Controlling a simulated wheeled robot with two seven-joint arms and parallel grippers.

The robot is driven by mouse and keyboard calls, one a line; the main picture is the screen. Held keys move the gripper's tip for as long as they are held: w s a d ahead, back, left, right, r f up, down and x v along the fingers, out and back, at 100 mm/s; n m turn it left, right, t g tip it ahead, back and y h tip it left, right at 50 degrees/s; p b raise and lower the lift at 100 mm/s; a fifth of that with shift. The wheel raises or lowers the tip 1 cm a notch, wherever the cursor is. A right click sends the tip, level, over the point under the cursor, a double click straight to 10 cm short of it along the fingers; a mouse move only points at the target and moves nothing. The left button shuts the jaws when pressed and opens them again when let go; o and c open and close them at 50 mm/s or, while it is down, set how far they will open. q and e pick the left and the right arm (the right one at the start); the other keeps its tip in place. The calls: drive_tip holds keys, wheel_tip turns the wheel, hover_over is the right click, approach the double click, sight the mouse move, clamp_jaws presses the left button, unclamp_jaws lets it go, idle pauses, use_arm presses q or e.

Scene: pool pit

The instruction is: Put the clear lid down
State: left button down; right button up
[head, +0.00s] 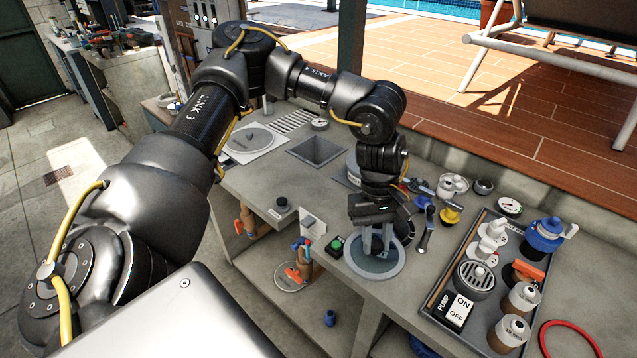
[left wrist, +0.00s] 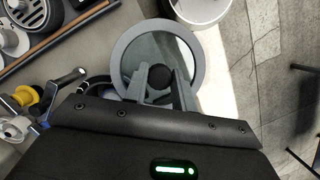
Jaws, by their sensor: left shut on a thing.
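The clear lid (head: 352,268) is a round see-through disc with a grey rim. In the head view it lies under my left gripper (head: 377,250), at the front edge of the grey counter (head: 330,185). In the left wrist view the lid (left wrist: 133,50) has a dark knob (left wrist: 160,76) in its middle. My left gripper (left wrist: 161,78) is shut on that knob, one finger on each side. The lid looks about level and overlaps the counter edge. I cannot tell whether it touches anything below. My right gripper is not in view.
A grey tray (head: 427,308) with bottles and fittings stands at the right. A green-button box (head: 335,245) is just left of the lid. A square opening (head: 316,150) and a round-covered plate (head: 250,143) are farther left. Loose fittings and a yellow part (head: 449,216) lie right of my gripper.

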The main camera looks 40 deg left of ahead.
use_arm(q)
drive_tip(key=shift+w+a+n, duration=0.15)
drive_tip(key=shift+w+n, duration=0.05)
drive_tip(key=shift+n, duration=0.5)
drive_tip(key=w+a+r+n+t+y+p, duration=0.1)
drive_tip(key=w+a+n+t+y+p, duration=0.25)
drive_tip(key=n, duration=0.95)
drive_tip(key=w+a+r+n+t+p, duration=0.15)
drive_tip(key=w+a+n, duration=0.4)
drive_tip(key=n, duration=0.75)
drive_tip(key=w+a+f+b, duration=0.1)
drive_tip(key=a+f, duration=0.2)
drive_tip(key=a, duration=0.1)
drive_tip(key=w+a+f+b, duration=0.1)
drive_tip(key=w+a+f, duration=0.1)
drive_tip(key=a, duration=0.3)
drive_tip(key=w+a+f+b, duration=0.1)
drive_tip(key=a+f, duration=0.3)
drive_tip(key=shift+w+a+f, duration=0.2)
drive_tip(key=shift+w+f, duration=0.1)
drive_tip(key=shift+f, duration=0.05)
drive_tip(key=shift+w+a, duration=0.1)
drive_tip(key=shift+a, duration=0.05)
drive_tip(key=shift+a+f, duration=0.1)
drive_tip(key=shift+f, duration=0.1)
drive_tip(key=shift+s+b+x, duration=0.15)
drive_tip(key=shift+b+x, duration=0.05)
drive_tip(key=shift+x, duration=0.65)
drive_tip(key=shift+s+b+x, duration=0.2)
drive_tip(key=shift+x, duration=0.65)
